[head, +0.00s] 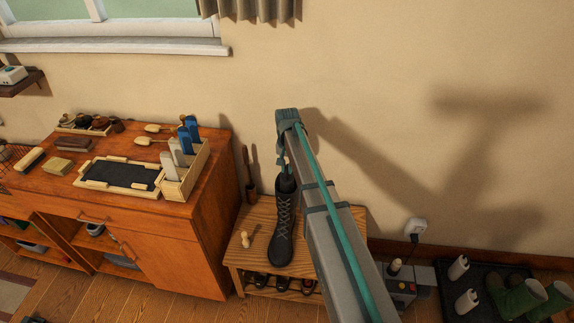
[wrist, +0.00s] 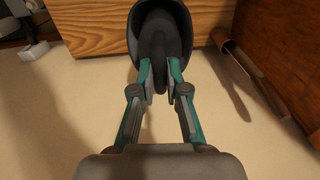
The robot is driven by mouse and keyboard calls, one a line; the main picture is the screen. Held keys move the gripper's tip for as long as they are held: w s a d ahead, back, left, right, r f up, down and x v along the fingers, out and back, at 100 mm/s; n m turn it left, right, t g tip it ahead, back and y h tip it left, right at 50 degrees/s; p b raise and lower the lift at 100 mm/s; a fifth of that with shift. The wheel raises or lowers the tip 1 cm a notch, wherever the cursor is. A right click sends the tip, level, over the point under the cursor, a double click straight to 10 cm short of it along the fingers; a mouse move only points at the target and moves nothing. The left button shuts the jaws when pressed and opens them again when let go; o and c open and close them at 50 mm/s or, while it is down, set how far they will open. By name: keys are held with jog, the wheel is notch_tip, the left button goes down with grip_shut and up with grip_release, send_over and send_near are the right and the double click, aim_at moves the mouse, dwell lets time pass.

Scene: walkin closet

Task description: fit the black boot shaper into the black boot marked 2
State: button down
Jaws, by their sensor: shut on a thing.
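The black lace-up boot (head: 281,236) stands upright on a small wooden bench; no number on it is legible. My gripper (head: 284,166) is above the boot's top and points down. In the wrist view, my gripper (wrist: 160,82) is shut on the upper part of the black boot shaper (wrist: 159,48). The shaper shows in the head view (head: 286,183) at the boot's opening. In the wrist view its lower part lies within the rim of the boot (wrist: 187,22). How deep it sits is hidden.
A brown long-handled tool (wrist: 240,62) leans beside the orange-brown cabinet (head: 215,200). A wooden caddy (head: 200,170) holds blue and pale upright pieces. Green boots (head: 520,299) stand far right.

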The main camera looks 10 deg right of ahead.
jog(key=shift+f+b, duration=0.55)
jog(key=shift+f, duration=0.9)
jog(key=c, duration=0.5)
grip_release()
jog(key=shift+c, duration=0.2)
notch_tip(320, 180, up, 14)
jog(key=p, duration=0.7)
jog(key=shift+p, duration=0.3)
dwell(0.7)
jog(key=shift+s, duration=0.1)
jog(key=s, duration=1)
jog(key=shift+p, duration=0.35)
dwell(0.4)
